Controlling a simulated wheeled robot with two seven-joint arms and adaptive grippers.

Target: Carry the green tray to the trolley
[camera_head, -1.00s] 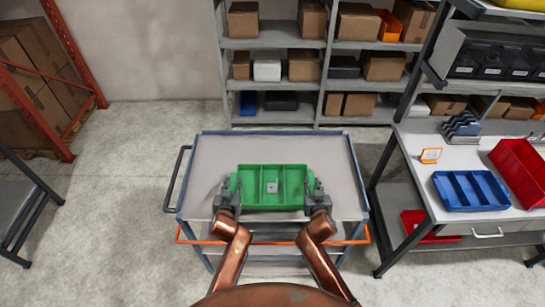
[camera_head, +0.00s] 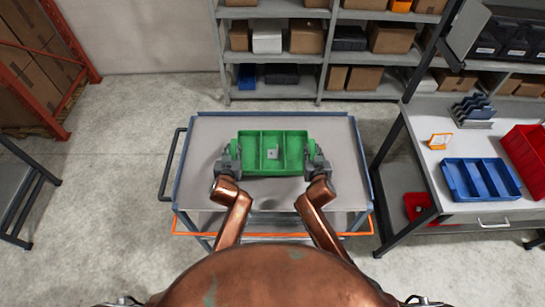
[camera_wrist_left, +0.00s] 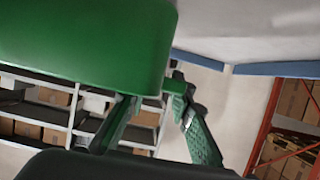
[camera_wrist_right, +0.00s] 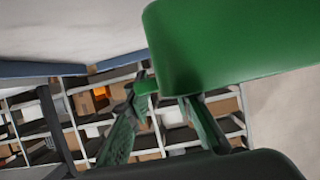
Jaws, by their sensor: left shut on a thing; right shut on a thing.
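The green tray (camera_head: 272,137) has compartments and a small pale square piece (camera_head: 272,154) in its middle one. It is over the top of the trolley (camera_head: 203,145), well inside the rim; whether it touches the top I cannot tell. My left gripper (camera_head: 232,160) is shut on the tray's left end. My right gripper (camera_head: 316,160) is shut on its right end. The tray's green wall fills much of the left wrist view (camera_wrist_left: 85,40) and of the right wrist view (camera_wrist_right: 230,45). In both, the fingers are at a small green part at the tray's edge.
A workbench (camera_head: 425,145) at right holds a blue bin (camera_head: 480,180), a red bin (camera_head: 528,150) and an orange-framed card (camera_head: 440,141). Shelves (camera_head: 290,93) with boxes stand behind the trolley. An orange rack (camera_head: 45,85) is at left. Floor is clear left of the trolley.

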